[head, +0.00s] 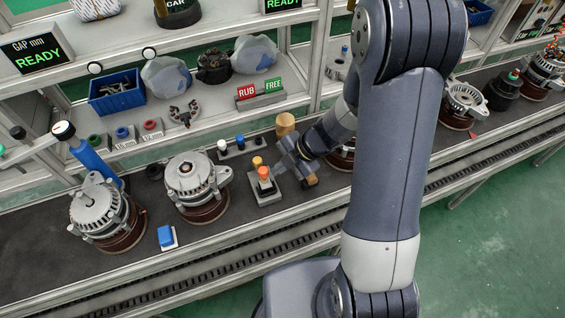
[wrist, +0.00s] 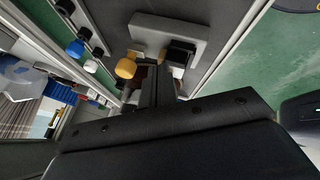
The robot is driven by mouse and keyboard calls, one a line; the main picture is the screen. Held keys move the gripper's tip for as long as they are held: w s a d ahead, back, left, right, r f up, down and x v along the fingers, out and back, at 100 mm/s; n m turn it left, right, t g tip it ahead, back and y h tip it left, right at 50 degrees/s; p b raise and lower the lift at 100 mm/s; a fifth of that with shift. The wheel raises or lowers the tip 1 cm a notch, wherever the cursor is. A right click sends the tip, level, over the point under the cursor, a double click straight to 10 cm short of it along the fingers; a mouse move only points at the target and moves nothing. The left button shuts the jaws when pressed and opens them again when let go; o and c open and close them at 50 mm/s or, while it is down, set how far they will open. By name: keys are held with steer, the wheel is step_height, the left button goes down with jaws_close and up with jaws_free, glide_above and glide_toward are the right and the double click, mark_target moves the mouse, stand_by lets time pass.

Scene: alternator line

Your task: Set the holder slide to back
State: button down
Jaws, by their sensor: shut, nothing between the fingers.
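A small grey plate (head: 266,198) lies on the dark bench. It carries an upright with an orange-red top (head: 264,173) and a yellow knob (head: 257,161) behind it; I take this for the holder slide. My gripper (head: 284,160) is shut and empty, just right of these knobs; whether it touches them I cannot tell. In the wrist view the grey plate (wrist: 195,32) is ahead of my gripper (wrist: 155,82), with a yellow knob (wrist: 125,68) to the left and a black block (wrist: 180,50) on the plate. The slide's position on its travel is not clear.
An alternator (head: 195,182) stands to the left, another (head: 103,212) farther left. A blue button block (head: 166,236) sits near the front edge. A row of knobs (head: 238,148) and a tan cylinder (head: 285,124) stand behind. A conveyor rail (head: 225,255) runs along the front.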

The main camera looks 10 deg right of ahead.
steer(key=p+v, duration=0.1)
steer(key=v, duration=0.9)
steer(key=shift+s+f, duration=0.1)
